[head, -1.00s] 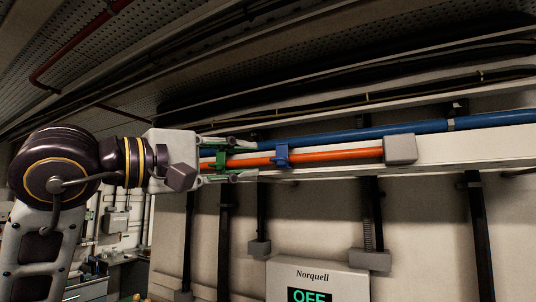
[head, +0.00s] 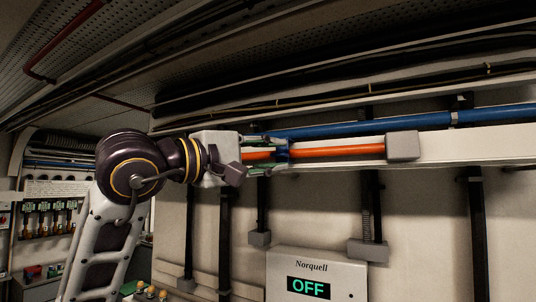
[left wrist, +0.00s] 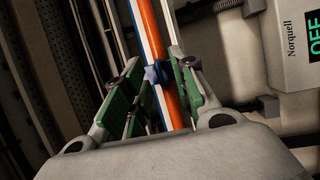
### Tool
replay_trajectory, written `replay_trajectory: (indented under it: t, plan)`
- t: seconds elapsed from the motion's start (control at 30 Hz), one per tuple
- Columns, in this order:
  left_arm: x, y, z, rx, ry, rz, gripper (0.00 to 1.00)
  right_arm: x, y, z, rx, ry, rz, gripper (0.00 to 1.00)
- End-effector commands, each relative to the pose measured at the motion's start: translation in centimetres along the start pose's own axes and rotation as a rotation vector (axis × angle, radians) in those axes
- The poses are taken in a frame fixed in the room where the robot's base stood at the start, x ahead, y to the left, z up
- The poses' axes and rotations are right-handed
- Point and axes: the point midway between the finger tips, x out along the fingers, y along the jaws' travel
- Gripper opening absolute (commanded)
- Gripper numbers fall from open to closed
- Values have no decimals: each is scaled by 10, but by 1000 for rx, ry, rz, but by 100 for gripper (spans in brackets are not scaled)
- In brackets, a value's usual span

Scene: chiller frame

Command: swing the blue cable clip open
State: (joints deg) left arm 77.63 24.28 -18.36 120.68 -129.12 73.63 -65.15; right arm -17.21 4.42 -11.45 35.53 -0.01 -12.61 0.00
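The blue cable clip (head: 283,149) sits on the orange pipe or cable (head: 340,151) along the pale wall rail, partly hidden by my fingers in the head view. In the left wrist view the blue clip (left wrist: 157,75) is in plain sight around the orange and blue lines, between my fingertips. My left gripper (head: 275,149) comes from the left along the rail. Its green-padded fingers stand apart on either side of the orange line, with a gap to the clip; I see no grip. Whether the clip's latch is closed is too small to tell. My right gripper is out of view.
A grey block (head: 402,146) covers the orange line's right end. A blue pipe (head: 400,122) runs above it. The Norquell box (head: 317,262) with its OFF display is below. Dark vertical posts stand against the wall. A cluttered workstation is at the far left.

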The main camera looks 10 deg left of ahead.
Motion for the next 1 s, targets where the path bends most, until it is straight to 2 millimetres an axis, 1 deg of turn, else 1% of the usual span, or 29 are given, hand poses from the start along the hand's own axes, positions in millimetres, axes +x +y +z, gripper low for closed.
replay_trajectory:
  t: [0.07, 0.2, 0.3, 1.0]
  plan:
    - [0, 0, 0, 0, 0, 0, 27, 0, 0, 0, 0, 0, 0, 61]
    - [0, 0, 0, 0, 0, 0, 10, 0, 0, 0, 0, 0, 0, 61]
    - [0, 0, 0, 0, 0, 0, 0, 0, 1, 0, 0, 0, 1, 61]
    - [-1, 2, 0, -6, 1, -18, 0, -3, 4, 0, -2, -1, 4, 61]
